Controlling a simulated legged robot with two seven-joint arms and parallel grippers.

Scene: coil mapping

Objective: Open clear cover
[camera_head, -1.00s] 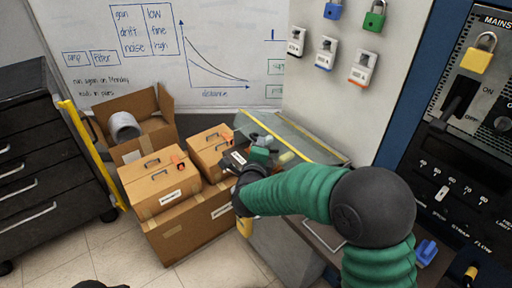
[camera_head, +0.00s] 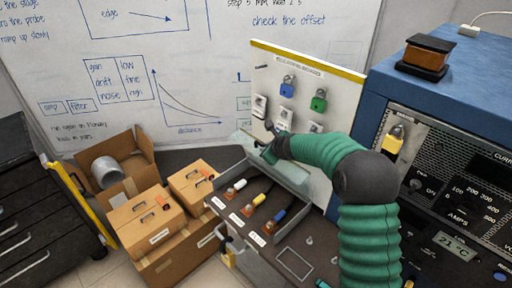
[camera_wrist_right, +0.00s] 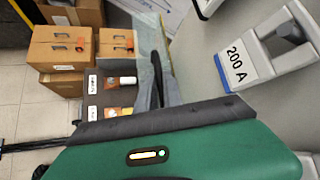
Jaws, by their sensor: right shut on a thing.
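The clear cover (camera_head: 287,170) stands tilted up at the back of a grey box on the bench. My right gripper (camera_head: 266,152) is shut on the cover at its upper left part. In the right wrist view the cover's edge (camera_wrist_right: 156,45) runs up from my dark finger (camera_wrist_right: 155,92). Below the cover, the box shows a white (camera_head: 239,184), a yellow (camera_head: 259,200) and a blue (camera_head: 279,215) handled piece, each beside a white label. My right forearm hides part of the cover's right side. My left gripper is not in view.
A panel with hanging padlocks (camera_head: 287,88) stands behind the cover. A blue instrument cabinet (camera_head: 455,75) is at the right. Cardboard boxes (camera_head: 145,222) stand on the floor left of the bench, and a dark drawer unit (camera_head: 25,190) is at far left.

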